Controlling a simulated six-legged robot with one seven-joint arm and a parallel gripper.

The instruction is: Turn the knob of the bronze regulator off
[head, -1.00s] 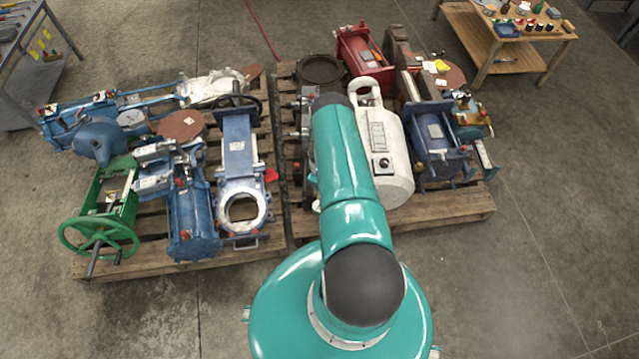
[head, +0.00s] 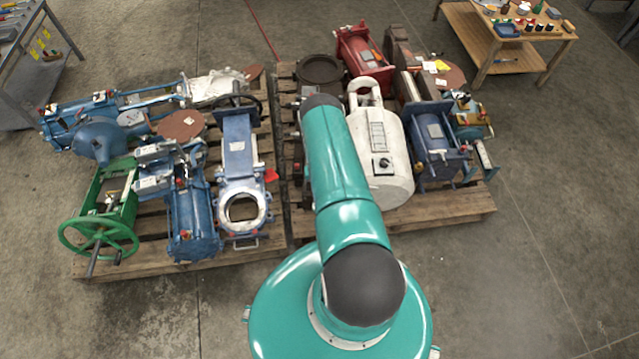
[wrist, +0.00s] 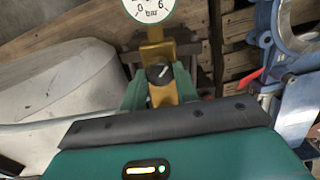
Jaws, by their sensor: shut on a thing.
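The bronze regulator (wrist: 154,52) shows in the wrist view as a yellow-brown body under a round white gauge (wrist: 149,8) marked in bar. Its knob (wrist: 159,73) is small and black with a white pointer line, which slants up to the right. My gripper (wrist: 160,80) has its teal fingers on both sides of the knob and is shut on it. In the head view my teal arm reaches over the right pallet and hides the regulator and my gripper.
A white tank (head: 382,150) stands just right of my arm on the right pallet (head: 440,208). A blue flanged valve (head: 240,160) and a green handwheel unit (head: 100,215) stand on the left pallet. Open concrete floor (head: 540,220) lies to the right.

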